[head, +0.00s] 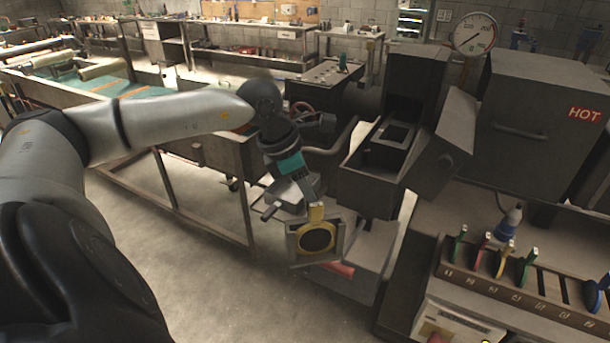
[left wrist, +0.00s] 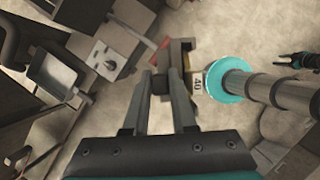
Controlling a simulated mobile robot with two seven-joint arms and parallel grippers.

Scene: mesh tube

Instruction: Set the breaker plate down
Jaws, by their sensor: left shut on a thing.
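My left gripper (head: 314,197) is shut on the breaker plate's yellow tab and holds the plate in the air, over the floor beside the machine. The breaker plate (head: 318,238) shows a dark round mesh in a yellow ring, inside a squarish metal frame. In the left wrist view, my left gripper (left wrist: 166,88) is closed on a small dark part. The plate's frame (left wrist: 181,52) is seen edge-on just beyond the fingertips, with a white label reading 40 beside it. A small dark two-pronged part at that view's right edge may be my right gripper.
The dark machine (head: 385,155) has an opened block beside it. A hot cabinet (head: 540,110) marked HOT is at the right. A slotted rack (head: 500,277) holds several coloured plates, with some empty slots. A grey box (head: 358,262) stands just behind the held plate.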

